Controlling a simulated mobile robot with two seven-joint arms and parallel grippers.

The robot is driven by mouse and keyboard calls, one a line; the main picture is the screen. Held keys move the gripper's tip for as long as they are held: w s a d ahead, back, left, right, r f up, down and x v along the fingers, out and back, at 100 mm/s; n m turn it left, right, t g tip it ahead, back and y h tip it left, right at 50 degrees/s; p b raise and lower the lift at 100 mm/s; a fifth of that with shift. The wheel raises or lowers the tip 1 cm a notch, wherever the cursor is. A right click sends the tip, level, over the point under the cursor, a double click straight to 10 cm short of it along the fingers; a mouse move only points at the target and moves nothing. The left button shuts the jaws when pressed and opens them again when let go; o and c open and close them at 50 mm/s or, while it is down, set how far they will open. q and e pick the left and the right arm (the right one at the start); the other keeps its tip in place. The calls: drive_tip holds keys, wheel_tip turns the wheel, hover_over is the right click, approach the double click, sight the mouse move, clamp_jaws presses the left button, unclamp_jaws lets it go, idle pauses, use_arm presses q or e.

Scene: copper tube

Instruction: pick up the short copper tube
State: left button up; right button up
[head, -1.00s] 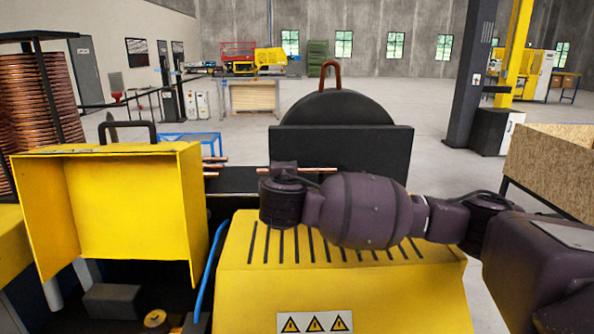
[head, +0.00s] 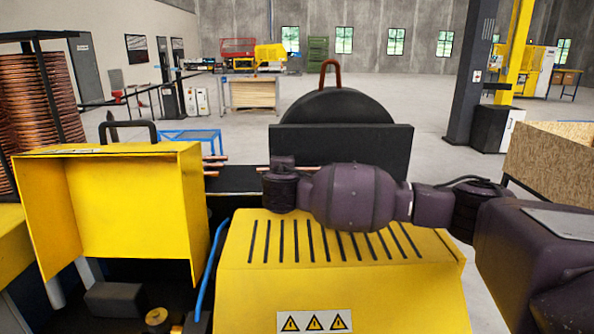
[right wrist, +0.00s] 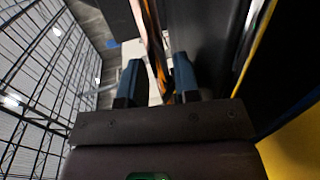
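Thin copper tubes show in the head view behind the yellow machine: short ends at the left (head: 215,158), and one length (head: 308,168) partly hidden behind my right wrist. I cannot tell from the head view which is the short one. In the right wrist view, a copper tube (right wrist: 153,38) runs lengthwise between my two blue-grey fingertips. My right gripper (right wrist: 157,78) is open, with its fingers apart on either side of the tube's line; contact is not visible. In the head view the right fingers are hidden behind the wrist. My left gripper is not in view.
A yellow machine cover (head: 340,265) with slots lies under my right arm. A raised yellow guard (head: 130,205) stands at the left, and a dark upright plate (head: 340,140) stands behind the wrist. A wooden crate (head: 555,160) is at the right.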

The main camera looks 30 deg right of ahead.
clamp_jaws()
drive_tip(key=shift+s+r, duration=0.15)
drive_tip(key=shift+r, duration=0.1)
wheel_tip(320, 180, up, 6)
drive_tip(key=s, duration=0.1)
drive_tip(key=s+d+b, duration=0.1)
drive_tip(key=s+d, duration=0.1)
drive_tip(key=s, duration=0.7)
drive_tip(key=s+d+b, duration=0.1)
drive_tip(key=s+d, duration=0.1)
drive_tip(key=s, duration=0.7)
drive_tip(key=shift+d+r, duration=0.25)
drive_tip(key=shift+d, duration=0.1)
